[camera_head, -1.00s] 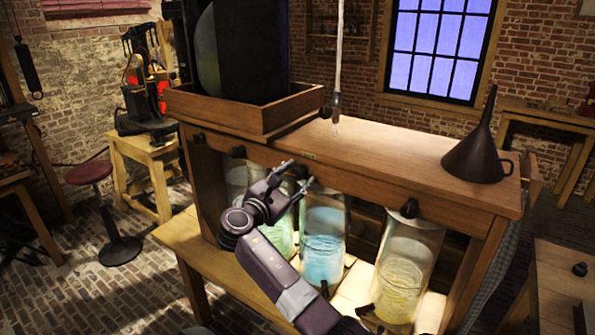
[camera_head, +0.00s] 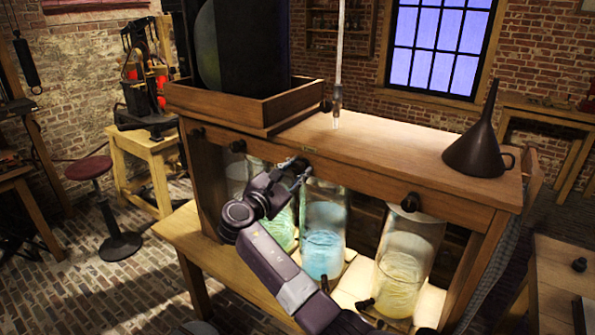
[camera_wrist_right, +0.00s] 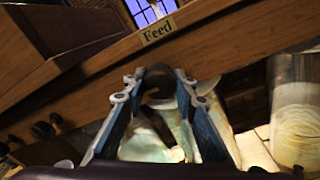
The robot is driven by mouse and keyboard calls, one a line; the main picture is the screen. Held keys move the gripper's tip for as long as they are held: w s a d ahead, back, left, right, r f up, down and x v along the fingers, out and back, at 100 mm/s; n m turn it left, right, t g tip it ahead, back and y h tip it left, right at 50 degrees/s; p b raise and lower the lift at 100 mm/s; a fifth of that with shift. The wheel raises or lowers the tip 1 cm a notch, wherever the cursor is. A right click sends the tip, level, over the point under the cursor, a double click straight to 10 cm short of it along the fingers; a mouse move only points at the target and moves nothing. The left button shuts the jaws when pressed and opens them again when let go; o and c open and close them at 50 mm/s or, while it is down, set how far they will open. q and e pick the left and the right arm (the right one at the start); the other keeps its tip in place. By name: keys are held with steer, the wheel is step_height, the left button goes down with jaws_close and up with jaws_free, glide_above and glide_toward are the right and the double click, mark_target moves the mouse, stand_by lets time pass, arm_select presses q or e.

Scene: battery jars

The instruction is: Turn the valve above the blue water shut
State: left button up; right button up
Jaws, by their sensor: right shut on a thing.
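The blue water (camera_head: 323,250) stands in a glass jar under the wooden bench. A dark valve knob (camera_wrist_right: 160,78) sits on the bench's front rail, by the blue jar's upper left in the head view. My right gripper (camera_head: 298,168) reaches it from the front left and largely covers it in the head view. In the wrist view the two fingers (camera_wrist_right: 159,84) are on either side of the knob, shut on it. The knob's exact turn angle is hard to tell. My left gripper is not in view.
A green jar (camera_head: 282,228) stands left of the blue one, partly behind my arm, and a yellow jar (camera_head: 405,265) stands right. Other dark knobs (camera_head: 410,202) line the rail. A "Feed" label (camera_wrist_right: 158,31) is above the held knob. A funnel (camera_head: 478,150) stands on top.

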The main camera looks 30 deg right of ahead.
steer(key=m+b, duration=0.5)
steer(key=b, duration=0.1)
steer(key=m+h+b, duration=0.1)
steer(key=m+b, duration=0.4)
steer(key=b, duration=0.2)
steer(key=m+b, duration=0.5)
steer(key=b, duration=0.2)
steer(key=shift+w+f+m+g, duration=0.1)
steer(key=shift+f+m+g, duration=0.15)
steer(key=shift+m+g, duration=0.15)
steer(key=shift+r+m+b, duration=0.2)
steer(key=shift+m+b, duration=1)
steer(key=shift+m, duration=0.1)
steer(key=o, duration=1.2)
steer(key=shift+r+h, duration=0.1)
steer(key=shift+h, duration=0.2)
steer(key=shift+c, duration=0.2)
steer(key=shift+a, duration=0.15)
steer(key=v, duration=1.2)
